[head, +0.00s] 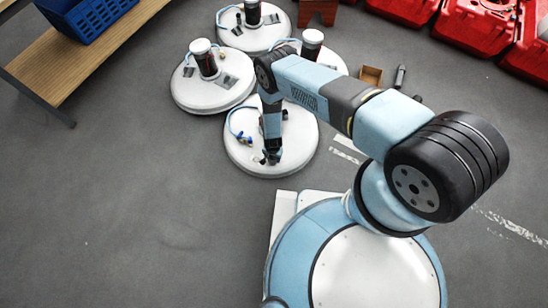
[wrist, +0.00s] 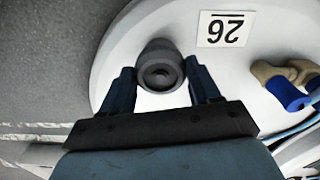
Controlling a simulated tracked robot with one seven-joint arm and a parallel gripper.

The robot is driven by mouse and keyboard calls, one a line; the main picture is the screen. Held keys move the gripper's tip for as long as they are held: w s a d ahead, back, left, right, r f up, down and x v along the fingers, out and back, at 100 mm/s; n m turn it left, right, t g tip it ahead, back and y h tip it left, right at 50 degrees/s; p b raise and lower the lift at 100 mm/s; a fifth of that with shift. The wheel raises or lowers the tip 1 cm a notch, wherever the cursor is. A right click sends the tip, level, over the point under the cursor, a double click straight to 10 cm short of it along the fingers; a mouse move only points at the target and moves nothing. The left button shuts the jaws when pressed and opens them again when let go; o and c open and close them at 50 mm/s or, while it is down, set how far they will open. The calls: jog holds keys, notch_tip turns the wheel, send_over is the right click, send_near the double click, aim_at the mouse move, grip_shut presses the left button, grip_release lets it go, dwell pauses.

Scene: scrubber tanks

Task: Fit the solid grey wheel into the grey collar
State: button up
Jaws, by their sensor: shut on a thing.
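My gripper (wrist: 160,82) points down over the nearest white round tank lid (head: 240,155), close to its front edge. In the wrist view its two dark fingers are shut on a round grey piece (wrist: 161,74), which I take as the solid grey wheel. A darker grey round part (wrist: 156,46), apparently the collar, shows just behind it on the lid. The two overlap in this view, and I cannot tell whether the wheel is inside the collar or only above it. In the head view the gripper (head: 271,157) hides both pieces.
A blue-and-tan fitting (wrist: 288,94) and a label reading 26 (wrist: 225,29) are on the lid. More white tanks (head: 210,92) with dark white-capped cylinders stand behind. A bench (head: 75,60) with a blue basket (head: 88,18) is left, red crates (head: 478,28) far right. Floor at left is clear.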

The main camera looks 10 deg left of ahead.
jog(key=o, duration=1.2)
jog(key=shift+o, duration=0.2)
jog(key=shift+o, duration=0.8)
jog(key=shift+w, duration=0.1)
jog(key=shift+r, duration=3.55)
